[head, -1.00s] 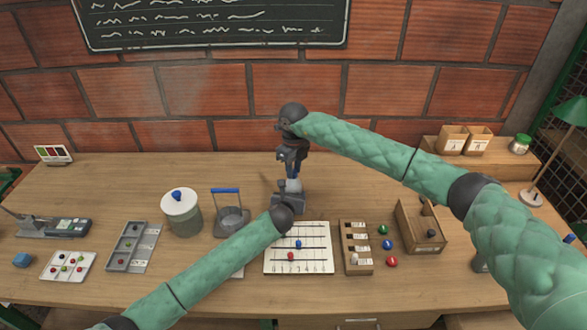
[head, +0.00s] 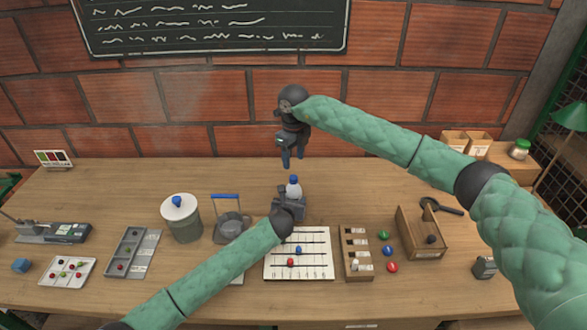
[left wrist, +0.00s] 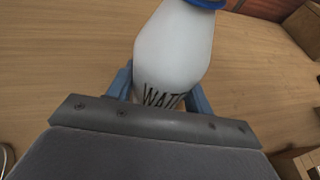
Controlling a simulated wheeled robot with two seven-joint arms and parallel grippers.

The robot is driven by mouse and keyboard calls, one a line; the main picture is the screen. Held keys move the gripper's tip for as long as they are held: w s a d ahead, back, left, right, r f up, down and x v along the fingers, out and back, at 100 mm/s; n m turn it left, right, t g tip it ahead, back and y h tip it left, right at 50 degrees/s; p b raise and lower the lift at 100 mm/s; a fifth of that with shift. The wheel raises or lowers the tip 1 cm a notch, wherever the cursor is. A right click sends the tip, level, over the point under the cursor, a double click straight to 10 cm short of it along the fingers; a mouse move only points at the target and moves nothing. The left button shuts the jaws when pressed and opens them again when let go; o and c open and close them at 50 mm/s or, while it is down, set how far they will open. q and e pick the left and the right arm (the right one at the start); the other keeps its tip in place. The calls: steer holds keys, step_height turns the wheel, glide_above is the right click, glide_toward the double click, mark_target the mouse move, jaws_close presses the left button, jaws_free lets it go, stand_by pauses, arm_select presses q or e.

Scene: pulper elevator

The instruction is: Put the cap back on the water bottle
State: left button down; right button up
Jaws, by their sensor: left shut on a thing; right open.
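The white water bottle (head: 294,191) stands upright near the middle of the table. It also shows close up in the left wrist view (left wrist: 177,50), with dark lettering partly hidden by my gripper. The blue cap (head: 293,179) sits on the bottle's top; its lower edge shows in the left wrist view (left wrist: 207,3). I cannot tell how tightly it sits. My left gripper (head: 290,200) is shut on the bottle, a finger on each side of its lower part. My right gripper (head: 286,162) is open and empty, pointing down above the cap and apart from it.
A lidded jar (head: 182,220) and a blue-handled metal holder (head: 229,222) stand left of the bottle. A white bead board (head: 313,270), a slotted wooden block (head: 357,252) and a wooden box (head: 419,250) lie in front and right. The table behind the bottle is clear.

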arm_select(q)
steer(key=shift+f, duration=0.1)
arm_select(e)
step_height(320, 180, up, 5)
steer(key=shift+f, duration=0.1)
arm_select(q)
steer(key=c, duration=0.5)
jaws_free()
steer(key=b+v, duration=0.2)
steer(key=v, duration=0.5)
steer(key=shift+a, duration=0.1)
steer(key=shift+s, duration=0.35)
arm_select(e)
step_height(320, 180, down, 2)
steer(key=shift+f, duration=0.15)
